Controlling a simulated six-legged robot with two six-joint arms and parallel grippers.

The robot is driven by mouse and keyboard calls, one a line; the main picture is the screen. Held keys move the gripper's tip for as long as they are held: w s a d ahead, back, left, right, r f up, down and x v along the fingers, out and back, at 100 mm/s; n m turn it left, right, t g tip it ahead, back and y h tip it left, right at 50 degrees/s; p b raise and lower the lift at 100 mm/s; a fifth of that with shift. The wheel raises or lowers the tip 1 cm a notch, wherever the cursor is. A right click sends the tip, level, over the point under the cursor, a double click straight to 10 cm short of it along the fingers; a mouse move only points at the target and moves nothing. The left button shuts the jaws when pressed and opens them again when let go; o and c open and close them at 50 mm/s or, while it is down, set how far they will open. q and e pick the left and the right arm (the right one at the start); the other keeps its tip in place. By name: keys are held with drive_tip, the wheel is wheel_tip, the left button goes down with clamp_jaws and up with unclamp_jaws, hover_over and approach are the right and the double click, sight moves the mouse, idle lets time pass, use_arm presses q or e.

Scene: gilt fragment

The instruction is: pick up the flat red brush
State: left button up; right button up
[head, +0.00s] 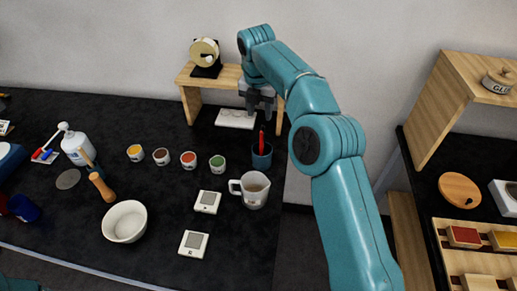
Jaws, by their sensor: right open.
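A red brush (262,141) stands upright in a dark blue cup (262,160) near the right end of the black table; the cup hides its lower part. My right gripper (260,110) hangs from the teal arm, just above and behind the brush in the picture, in front of the small wooden shelf. It is open, with nothing seen between its fingers, and looks apart from the brush. My left gripper is out of view.
A white mug (251,190) stands just in front of the cup. Several small paint pots, including a green one (217,164), sit to its left. The wooden shelf (190,85) stands behind. A white bowl (125,221) is at the front left.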

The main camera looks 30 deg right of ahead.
hover_over(262, 141)
drive_tip(key=f, duration=0.7)
drive_tip(key=shift+w+a+f+b, duration=0.1)
drive_tip(key=shift+w+b, duration=0.2)
drive_tip(key=shift+s+f, duration=0.15)
drive_tip(key=shift+f, duration=0.45)
drive_tip(key=f, duration=0.2)
drive_tip(key=f+p, duration=0.1)
drive_tip(key=f, duration=0.2)
drive_tip(key=shift+w, duration=0.2)
drive_tip(key=shift+s+d+r, duration=0.1)
drive_tip(key=shift+d, duration=0.15)
drive_tip(key=shift+a, duration=0.1)
clamp_jaws()
